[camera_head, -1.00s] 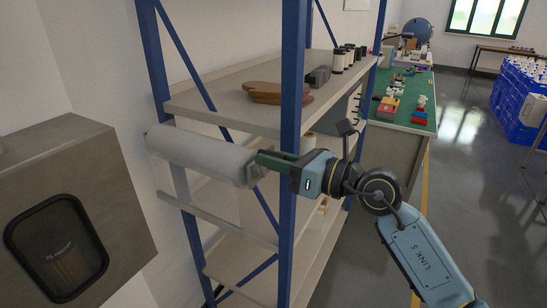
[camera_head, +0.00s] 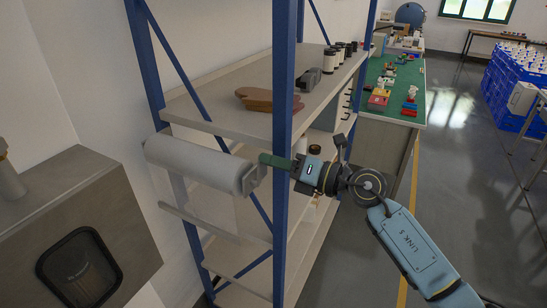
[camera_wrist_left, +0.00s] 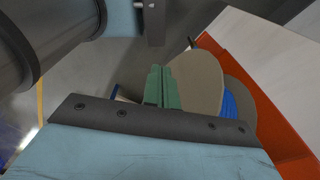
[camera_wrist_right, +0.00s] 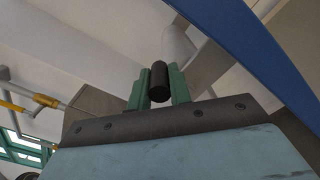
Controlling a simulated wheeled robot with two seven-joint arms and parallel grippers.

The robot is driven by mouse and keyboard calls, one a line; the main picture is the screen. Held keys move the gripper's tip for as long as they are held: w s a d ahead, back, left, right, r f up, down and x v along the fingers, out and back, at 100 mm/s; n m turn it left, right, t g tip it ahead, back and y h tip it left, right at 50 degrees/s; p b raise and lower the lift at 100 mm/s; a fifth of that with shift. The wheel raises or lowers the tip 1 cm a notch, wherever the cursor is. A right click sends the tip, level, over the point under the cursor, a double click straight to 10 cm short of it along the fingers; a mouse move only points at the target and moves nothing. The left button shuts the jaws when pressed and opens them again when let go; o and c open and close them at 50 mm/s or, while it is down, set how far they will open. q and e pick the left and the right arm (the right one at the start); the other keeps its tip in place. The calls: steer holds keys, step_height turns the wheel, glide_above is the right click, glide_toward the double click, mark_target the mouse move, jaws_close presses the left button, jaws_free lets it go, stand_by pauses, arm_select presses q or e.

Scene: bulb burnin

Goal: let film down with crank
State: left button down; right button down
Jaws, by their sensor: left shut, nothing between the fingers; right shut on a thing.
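A pale grey film roll (camera_head: 195,163) lies across the left end of the blue-post shelf, with a crank end (camera_head: 252,178) at its right. A pale sheet (camera_head: 222,205) hangs below the roll, partly behind a rail. My right gripper (camera_head: 270,160) reaches past the front post to the crank end. In the right wrist view its green fingers are shut on a black crank handle (camera_wrist_right: 158,82). My left gripper (camera_wrist_left: 160,88) shows only in the left wrist view; it is shut and empty, near a beige disc (camera_wrist_left: 196,80).
The blue shelf post (camera_head: 284,110) stands beside my right gripper. A steel box with a dark window (camera_head: 80,268) is at lower left. A green-topped bench (camera_head: 400,95) stands behind.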

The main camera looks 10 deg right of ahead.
stand_by(0.4)
steer(key=c, duration=1.3)
jaws_free()
steer(key=shift+d, duration=0.1)
steer(key=b+v, duration=0.4)
steer(key=v, duration=0.9)
steer(key=shift+s+d, duration=0.1)
steer(key=shift+c, duration=0.3)
